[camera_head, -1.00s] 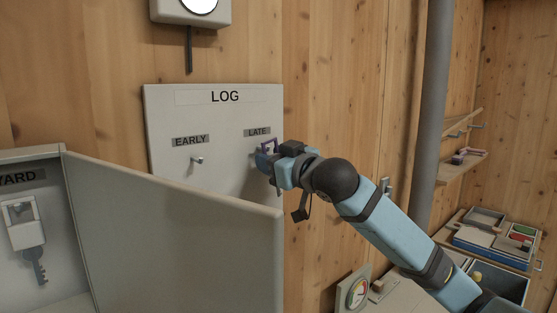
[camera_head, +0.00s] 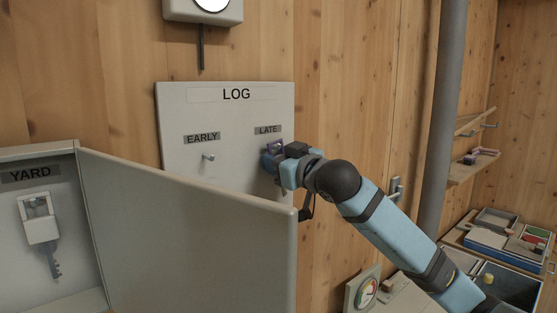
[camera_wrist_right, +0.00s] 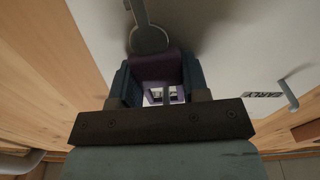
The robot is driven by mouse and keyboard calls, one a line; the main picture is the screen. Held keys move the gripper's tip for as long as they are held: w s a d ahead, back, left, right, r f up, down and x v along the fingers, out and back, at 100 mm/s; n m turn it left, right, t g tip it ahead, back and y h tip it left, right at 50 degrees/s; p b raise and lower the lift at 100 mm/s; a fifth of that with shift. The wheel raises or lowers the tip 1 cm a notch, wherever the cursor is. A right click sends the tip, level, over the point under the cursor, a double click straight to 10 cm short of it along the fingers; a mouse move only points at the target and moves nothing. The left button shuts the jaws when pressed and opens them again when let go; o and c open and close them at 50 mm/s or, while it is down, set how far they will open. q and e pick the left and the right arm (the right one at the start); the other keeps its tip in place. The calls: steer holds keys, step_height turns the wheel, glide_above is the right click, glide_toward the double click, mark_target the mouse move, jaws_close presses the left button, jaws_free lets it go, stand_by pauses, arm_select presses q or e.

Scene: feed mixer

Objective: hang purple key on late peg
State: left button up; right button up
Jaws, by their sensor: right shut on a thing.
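My right gripper (camera_head: 270,158) is at the late side of the LOG board (camera_head: 228,176), just under the LATE label (camera_head: 268,130). It is shut on the purple key (camera_head: 279,146), of which a purple edge shows above the fingers. In the right wrist view, the purple head (camera_wrist_right: 158,68) sits between the two fingers, and a grey ring and shaft extend toward the top. The late peg is hidden behind the gripper in the head view, and I cannot tell whether the key is around it. The early peg (camera_head: 208,157) is bare. My left gripper is not in view.
An open grey cabinet door (camera_head: 190,235) stands in front of the board's lower left. A grey key (camera_head: 43,232) hangs in the cabinet under YARD. A vertical grey pipe (camera_head: 440,120), a shelf (camera_head: 474,165) and trays (camera_head: 500,240) are to the right.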

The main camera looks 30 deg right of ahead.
steer(key=o, duration=1)
